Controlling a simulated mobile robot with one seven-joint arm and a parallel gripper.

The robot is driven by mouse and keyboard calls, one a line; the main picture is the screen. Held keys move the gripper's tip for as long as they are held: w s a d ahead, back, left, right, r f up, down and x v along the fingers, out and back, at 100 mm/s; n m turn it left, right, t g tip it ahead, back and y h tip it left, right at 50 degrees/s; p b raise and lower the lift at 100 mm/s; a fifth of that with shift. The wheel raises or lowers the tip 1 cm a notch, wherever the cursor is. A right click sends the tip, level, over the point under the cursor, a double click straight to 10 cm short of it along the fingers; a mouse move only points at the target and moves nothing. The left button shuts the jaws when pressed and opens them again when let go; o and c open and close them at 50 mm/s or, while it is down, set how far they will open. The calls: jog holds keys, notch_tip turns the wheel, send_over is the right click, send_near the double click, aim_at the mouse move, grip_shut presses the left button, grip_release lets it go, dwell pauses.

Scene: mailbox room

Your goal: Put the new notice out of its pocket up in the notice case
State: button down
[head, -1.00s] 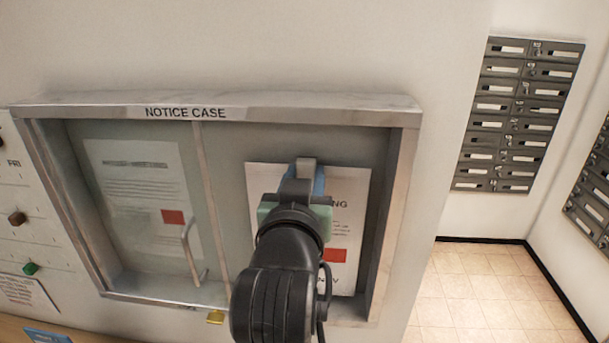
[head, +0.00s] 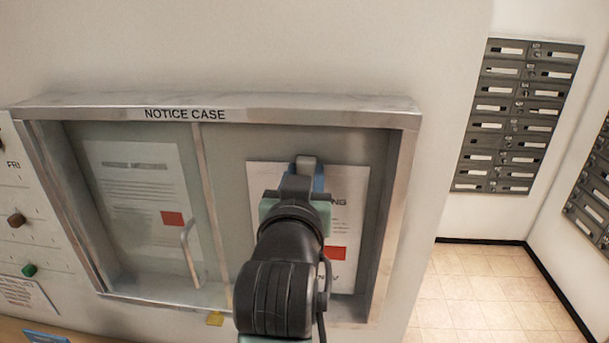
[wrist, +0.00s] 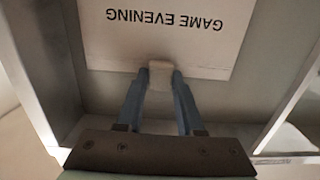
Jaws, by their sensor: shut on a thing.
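The notice case (head: 270,114) hangs on the wall, its right half open. A white notice (head: 347,215) with a red square is upright in that half; in the wrist view it (wrist: 180,45) reads "GAME EVENING", upside down. My gripper (head: 306,180) is in front of its top middle and hides part of it. In the wrist view my gripper (wrist: 160,80) is shut on a small pale block (wrist: 160,72) at the notice's top edge. I cannot tell whether the notice touches the back panel. The pocket cannot be made out.
A glass pane with a handle (head: 190,252) covers the case's left half, over another notice (head: 135,190) with a red square. The metal frame closely borders the right opening. A small yellow piece (head: 215,318) sits below the case. Mailboxes (head: 515,115) are far right.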

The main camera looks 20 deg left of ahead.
jog(key=shift+w, duration=0.2)
jog(key=shift+c, duration=2.3)
grip_release()
jog(key=shift+s, duration=0.15)
jog(key=f+b+v, duration=0.1)
jog(key=b+v, duration=1.1)
jog(key=v, duration=0.1)
jog(key=s+d+r+m+t+h+b, duration=0.1)
jog(key=s+d+r+m+t+h, duration=0.2)
jog(key=d+r+t, duration=0.7)
jog(key=s+d+r+h, duration=0.1)
jog(key=d+r, duration=0.2)
jog(key=d, duration=0.1)
jog(key=shift+s+t+h, duration=0.2)
jog(key=shift+t+h, duration=0.2)
